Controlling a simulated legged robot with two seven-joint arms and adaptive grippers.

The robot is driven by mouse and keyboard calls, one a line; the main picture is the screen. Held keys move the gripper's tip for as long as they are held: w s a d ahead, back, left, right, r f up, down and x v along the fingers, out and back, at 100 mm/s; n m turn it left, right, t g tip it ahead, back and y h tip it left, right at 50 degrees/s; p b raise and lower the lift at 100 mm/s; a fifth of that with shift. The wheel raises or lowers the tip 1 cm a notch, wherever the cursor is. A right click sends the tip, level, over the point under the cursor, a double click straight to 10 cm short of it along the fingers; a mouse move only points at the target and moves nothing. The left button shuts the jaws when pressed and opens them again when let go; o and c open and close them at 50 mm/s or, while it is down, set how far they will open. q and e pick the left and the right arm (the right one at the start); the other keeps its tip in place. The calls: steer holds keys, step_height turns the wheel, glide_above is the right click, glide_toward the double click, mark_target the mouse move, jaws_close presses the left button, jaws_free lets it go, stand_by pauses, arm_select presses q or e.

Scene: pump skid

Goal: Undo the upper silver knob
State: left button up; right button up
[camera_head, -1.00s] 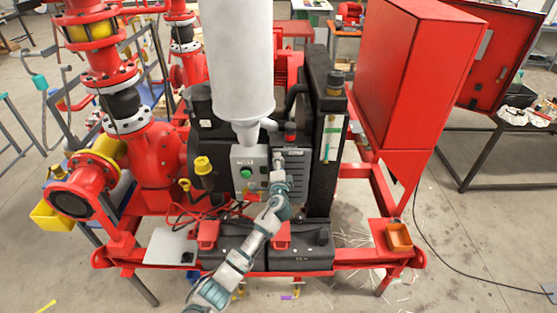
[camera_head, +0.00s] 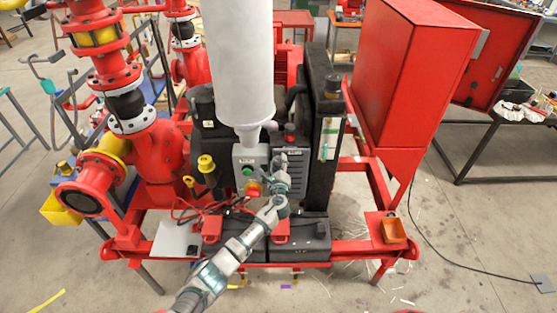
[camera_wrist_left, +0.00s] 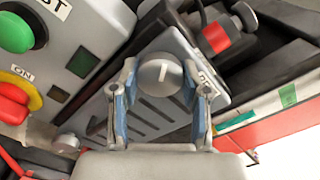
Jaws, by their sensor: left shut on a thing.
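The upper silver knob (camera_wrist_left: 160,75) is round with a pale line across its face, and it sits between my left gripper's fingertips in the left wrist view. My left gripper (camera_wrist_left: 160,92) is shut on it, with a blue-padded finger at each side. In the head view the left gripper (camera_head: 281,172) is at the front of the grey vented panel (camera_head: 291,163), and it hides the knob there. A second silver knob (camera_wrist_left: 66,145) shows lower left in the wrist view, apart from the fingers. My right gripper is not in view.
Left of the gripper is a control box with a green button (camera_wrist_left: 14,33) and a red knob on a yellow plate (camera_wrist_left: 12,100). A red-banded fitting (camera_wrist_left: 215,37) is close above right. A white cylinder (camera_head: 238,70) hangs above the panel. Red cables (camera_head: 200,208) lie lower left.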

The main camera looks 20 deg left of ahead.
arm_select(q)
steer(key=m, duration=0.2)
steer(key=m+p, duration=0.1)
steer(key=shift+s+f+m, duration=0.1)
steer(key=shift+f+m, duration=0.4)
steer(key=shift+m, duration=1.7)
steer(key=o, duration=1.1)
steer(key=shift+o, duration=0.2)
steer(key=shift+w, duration=0.2)
